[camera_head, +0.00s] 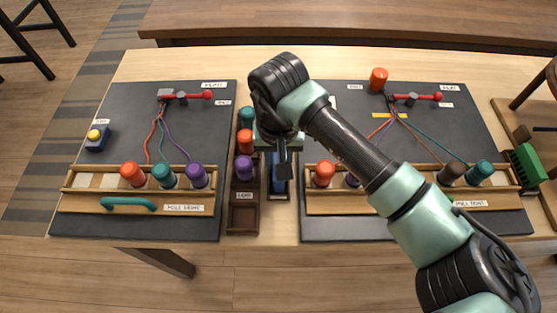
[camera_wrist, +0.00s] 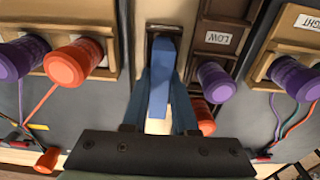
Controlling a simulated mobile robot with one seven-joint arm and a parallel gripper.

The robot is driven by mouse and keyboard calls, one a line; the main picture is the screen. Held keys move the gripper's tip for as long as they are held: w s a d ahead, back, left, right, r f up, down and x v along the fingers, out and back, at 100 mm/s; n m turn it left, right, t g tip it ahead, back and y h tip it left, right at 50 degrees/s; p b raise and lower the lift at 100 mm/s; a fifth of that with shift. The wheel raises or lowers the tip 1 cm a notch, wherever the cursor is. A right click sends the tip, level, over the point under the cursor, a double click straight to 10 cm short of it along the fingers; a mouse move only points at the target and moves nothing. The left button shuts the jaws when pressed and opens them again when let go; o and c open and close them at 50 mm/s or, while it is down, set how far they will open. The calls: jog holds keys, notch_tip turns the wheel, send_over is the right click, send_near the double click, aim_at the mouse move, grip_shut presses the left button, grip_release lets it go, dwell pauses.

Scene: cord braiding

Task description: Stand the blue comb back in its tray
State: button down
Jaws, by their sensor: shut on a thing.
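My gripper (camera_head: 282,166) is over the gap between the two dark boards, pointing down. In the wrist view, my gripper (camera_wrist: 160,118) is shut on the blue comb (camera_wrist: 160,82), which lies between its two blue-grey fingers. The comb's far end is at the dark slot of a narrow wooden tray (camera_wrist: 178,12). In the head view the blue comb (camera_head: 279,189) shows partly below the gripper, within the tray's outline. I cannot tell how deep it sits or whether it touches the tray floor; the fingers and wrist hide part of it.
A dark divided rack (camera_head: 243,218) with teal, orange and purple spools stands directly left. Wooden spool racks flank it, the left one (camera_head: 75,208) on a board with a teal handle (camera_head: 128,204). A green brush (camera_head: 526,166) lies far right. My arm covers part of the right board.

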jog(key=c, duration=0.6)
grip_release()
